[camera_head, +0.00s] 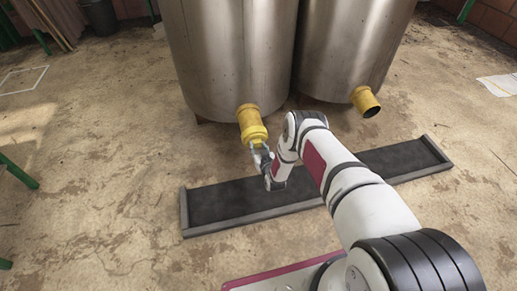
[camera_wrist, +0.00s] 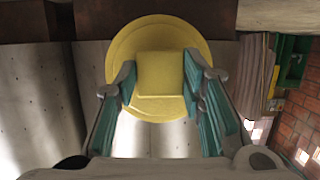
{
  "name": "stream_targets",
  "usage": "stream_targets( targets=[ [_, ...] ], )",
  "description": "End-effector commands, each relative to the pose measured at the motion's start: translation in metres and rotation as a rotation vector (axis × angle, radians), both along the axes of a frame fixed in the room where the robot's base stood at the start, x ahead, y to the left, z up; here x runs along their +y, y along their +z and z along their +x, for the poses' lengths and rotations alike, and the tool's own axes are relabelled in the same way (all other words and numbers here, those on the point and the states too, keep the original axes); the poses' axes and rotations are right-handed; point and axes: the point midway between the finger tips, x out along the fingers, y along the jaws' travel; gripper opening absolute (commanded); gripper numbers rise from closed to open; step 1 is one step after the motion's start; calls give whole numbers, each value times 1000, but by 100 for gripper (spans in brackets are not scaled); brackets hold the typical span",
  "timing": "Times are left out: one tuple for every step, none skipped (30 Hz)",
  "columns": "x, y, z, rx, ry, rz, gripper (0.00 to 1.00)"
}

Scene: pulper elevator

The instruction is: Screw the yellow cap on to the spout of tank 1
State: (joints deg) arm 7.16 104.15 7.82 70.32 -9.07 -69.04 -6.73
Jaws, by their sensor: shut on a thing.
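Two steel tanks stand side by side, the left tank (camera_head: 232,50) and the right tank (camera_head: 352,45); no number is readable on either. A yellow spout (camera_head: 248,112) sticks out low on the left tank. The yellow cap (camera_head: 255,133) is at this spout's outer end, in line with it; I cannot tell if the threads are engaged. My gripper (camera_head: 261,154) is shut on the cap from the front. In the wrist view, the round cap (camera_wrist: 158,33) faces me, and the fingers of my gripper (camera_wrist: 160,80) press both sides of its square grip. The cap hides the spout there.
The right tank has its own yellow spout (camera_head: 366,102), with an open dark mouth. A long, low dark trough (camera_head: 225,205) with a raised rim lies on the floor under my arm. Green legs (camera_head: 18,170) stand at the left edge.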

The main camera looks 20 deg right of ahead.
Motion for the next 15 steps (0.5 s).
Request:
stream_targets(
  targets=[
    [0,1,2,-2,0,0,4],
    [0,1,2,-2,0,0,4],
    [0,1,3,-1,0,0,4],
    [0,1,4,-1,0,0,4],
    [0,1,4,-1,0,0,4],
    [0,1,5,-1,0,0,4],
    [0,1,6,-1,0,0,4],
    [0,1,6,-1,0,0,4],
    [0,1,7,0,0,0,4],
    [0,1,7,0,0,0,4],
    [0,1,7,0,0,0,4],
    [0,1,7,0,0,0,4],
    [0,1,7,0,0,0,4],
    [0,1,7,0,0,0,4],
    [0,1,7,0,0,0,4]
  ],
)
